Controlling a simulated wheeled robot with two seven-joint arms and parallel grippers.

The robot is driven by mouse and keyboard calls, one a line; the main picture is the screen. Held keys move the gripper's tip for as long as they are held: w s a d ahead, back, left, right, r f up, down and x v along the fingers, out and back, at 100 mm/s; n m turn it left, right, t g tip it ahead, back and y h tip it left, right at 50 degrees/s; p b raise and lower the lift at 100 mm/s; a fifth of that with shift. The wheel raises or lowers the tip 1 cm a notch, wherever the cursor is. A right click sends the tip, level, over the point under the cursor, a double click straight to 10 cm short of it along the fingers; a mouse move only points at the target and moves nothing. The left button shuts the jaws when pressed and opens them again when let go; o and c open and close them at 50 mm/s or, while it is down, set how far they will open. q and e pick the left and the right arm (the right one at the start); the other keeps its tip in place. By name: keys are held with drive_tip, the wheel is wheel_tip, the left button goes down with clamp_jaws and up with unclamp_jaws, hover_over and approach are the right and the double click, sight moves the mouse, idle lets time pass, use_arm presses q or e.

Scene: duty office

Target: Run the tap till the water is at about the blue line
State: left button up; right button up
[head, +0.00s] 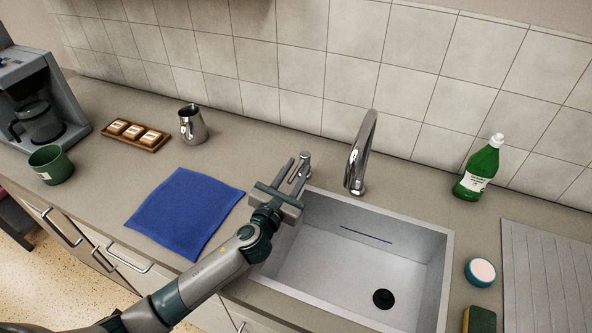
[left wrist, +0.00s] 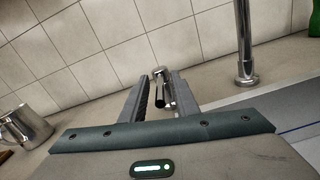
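The sink (head: 420,290) is a pale basin with a dark drain (head: 383,298); I see no water in it. The blue line (head: 366,233) is a short mark on its back wall. The chrome spout (head: 360,152) arches at the sink's back edge, with no stream visible. The tap lever (head: 303,164) stands left of the spout; it also shows in the left wrist view (left wrist: 159,88). My left gripper (head: 295,170) is open, its fingers reaching either side of the lever, with a gap visible at the left finger. My right gripper is out of view.
A blue cloth (head: 185,212) lies left of the sink. A steel jug (head: 192,125), a wooden tray (head: 136,134), a green mug (head: 50,164) and a coffee machine (head: 40,95) stand farther left. A green bottle (head: 480,170), round tub (head: 481,271) and sponge (head: 480,320) are right.

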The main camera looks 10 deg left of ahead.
use_arm(q)
drive_tip(key=shift+c, duration=0.3)
clamp_jaws()
